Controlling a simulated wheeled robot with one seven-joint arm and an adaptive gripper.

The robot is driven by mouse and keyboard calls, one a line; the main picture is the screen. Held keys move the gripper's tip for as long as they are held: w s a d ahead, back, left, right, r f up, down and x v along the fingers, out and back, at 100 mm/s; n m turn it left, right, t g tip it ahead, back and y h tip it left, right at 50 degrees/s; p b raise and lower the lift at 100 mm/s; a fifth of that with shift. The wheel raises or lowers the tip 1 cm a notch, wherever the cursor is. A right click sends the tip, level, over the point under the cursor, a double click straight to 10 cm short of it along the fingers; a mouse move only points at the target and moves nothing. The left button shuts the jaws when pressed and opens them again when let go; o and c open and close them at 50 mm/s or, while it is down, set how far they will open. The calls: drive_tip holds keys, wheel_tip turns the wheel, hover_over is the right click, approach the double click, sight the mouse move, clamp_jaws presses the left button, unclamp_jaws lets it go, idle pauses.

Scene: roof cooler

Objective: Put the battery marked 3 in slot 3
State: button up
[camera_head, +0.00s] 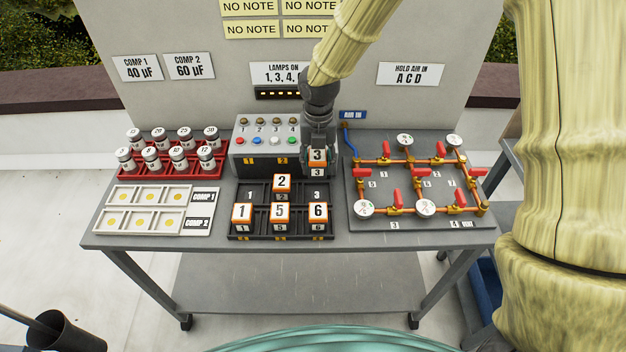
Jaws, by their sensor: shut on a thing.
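The battery marked 3 (317,156) is white and orange with a 3 on its top and front. My gripper (318,152) is shut on it and holds it upright at the back right of the black battery rack (266,236). Slot 3 (317,195), the back right slot, looks empty and lies just in front of and below the held battery in the picture. Battery 2 (282,184) stands in the back middle slot. Batteries 1 (241,213), 5 (279,213) and 6 (318,213) stand in the front row. Slot 1 (250,195) looks empty.
A grey button box (243,148) stands behind the rack, left of my gripper. A pipe board (378,212) with red valves and gauges lies close on the right. A red rack (150,174) of cylinders and a white tray (125,210) are on the left.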

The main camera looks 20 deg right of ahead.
sight(318, 177)
drive_tip(key=shift+s+a+f+p, duration=0.1)
drive_tip(key=shift+s+f+p, duration=0.35)
drive_tip(key=shift+s+f, duration=0.65)
drive_tip(key=shift+w+f, duration=0.15)
drive_tip(key=shift+f, duration=0.3)
drive_tip(key=shift+w+f, duration=0.85)
drive_tip(key=shift+f, duration=0.25)
drive_tip(key=shift+s+f+p, duration=0.25)
drive_tip(key=shift+p, duration=0.1)
wheel_tip(318, 177, down, 2)
drive_tip(key=shift+s+f+p, duration=0.1)
drive_tip(key=shift+f+p, duration=0.1)
drive_tip(key=shift+p, duration=0.2)
drive_tip(key=shift+f, duration=0.3)
drive_tip(key=shift+s+r, duration=0.1)
drive_tip(key=shift+r, duration=0.05)
drive_tip(key=o, duration=1.3)
drive_tip(key=shift+f, duration=0.25)
drive_tip(key=shift+c, duration=0.2)
drive_tip(key=shift+r, duration=0.1)
